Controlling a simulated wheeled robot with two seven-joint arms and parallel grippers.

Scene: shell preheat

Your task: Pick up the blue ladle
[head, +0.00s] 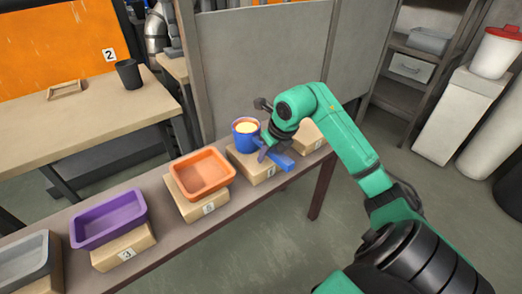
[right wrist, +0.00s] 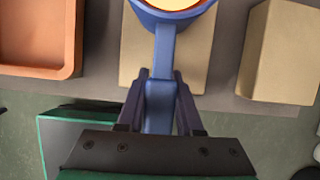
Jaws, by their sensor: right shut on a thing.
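The blue ladle (head: 244,141) has a round cup with glowing orange-yellow contents. It is at a cardboard-coloured block on the long narrow table, with its handle towards the front. My right gripper (head: 272,154) is at the ladle's handle. In the right wrist view the ladle's handle (right wrist: 160,62) runs down between the two dark fingers, and the right gripper (right wrist: 160,92) is shut on it. The cup shows at the top edge there, partly cut off. I cannot tell whether the ladle touches the block. My left gripper is not in view.
An orange tray (head: 203,190), a purple tray (head: 74,234) and a grey tray (head: 44,254) stand on blocks to the left. A bare block (head: 310,137) is at the right end. A workbench (head: 70,130) with a dark cup (head: 129,73) stands behind.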

